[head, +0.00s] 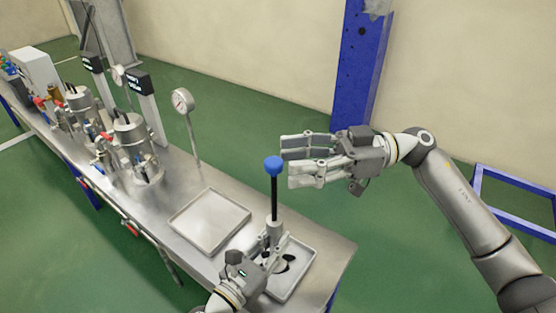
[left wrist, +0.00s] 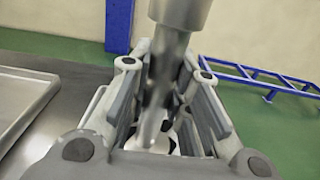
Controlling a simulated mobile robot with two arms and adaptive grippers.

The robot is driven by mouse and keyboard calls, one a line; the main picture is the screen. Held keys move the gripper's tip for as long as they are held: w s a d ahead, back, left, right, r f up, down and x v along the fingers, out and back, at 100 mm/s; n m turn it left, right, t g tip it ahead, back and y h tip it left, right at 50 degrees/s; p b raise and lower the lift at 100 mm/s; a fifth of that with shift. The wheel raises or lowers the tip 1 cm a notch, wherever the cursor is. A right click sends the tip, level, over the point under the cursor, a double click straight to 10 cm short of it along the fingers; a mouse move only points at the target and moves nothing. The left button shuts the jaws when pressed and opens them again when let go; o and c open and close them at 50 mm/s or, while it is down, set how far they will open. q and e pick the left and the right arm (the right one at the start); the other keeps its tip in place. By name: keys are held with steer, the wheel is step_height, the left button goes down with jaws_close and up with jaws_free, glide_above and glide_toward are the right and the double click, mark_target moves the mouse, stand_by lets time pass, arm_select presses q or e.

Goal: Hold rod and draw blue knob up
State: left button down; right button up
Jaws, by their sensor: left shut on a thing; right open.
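The blue knob (head: 274,165) tops an upright black rod (head: 274,200) that rises from a metal body at the near end of the bench. My left gripper (head: 277,250) is shut on the metal rod below it. In the left wrist view, the fingers (left wrist: 165,95) close around this metal rod (left wrist: 150,128), under a wider cylinder (left wrist: 180,12). My right gripper (head: 284,160) is open and empty, with its fingertips at the right side of the knob. Whether they touch it I cannot tell.
The rod's base stands over a metal tray (head: 302,277) at the bench's end. An empty tray (head: 210,220) lies to its left. A gauge (head: 182,101) on a post and metal vessels (head: 132,135) stand farther back. A blue column (head: 358,60) rises behind my right gripper.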

steer(key=w+d, duration=0.1)
steer(key=d, duration=0.6)
steer(key=shift+d, duration=0.3)
steer(key=shift+w, duration=0.1)
arm_select(q)
steer(key=c, duration=1.3)
jaws_free()
steer(key=shift+o, duration=0.2)
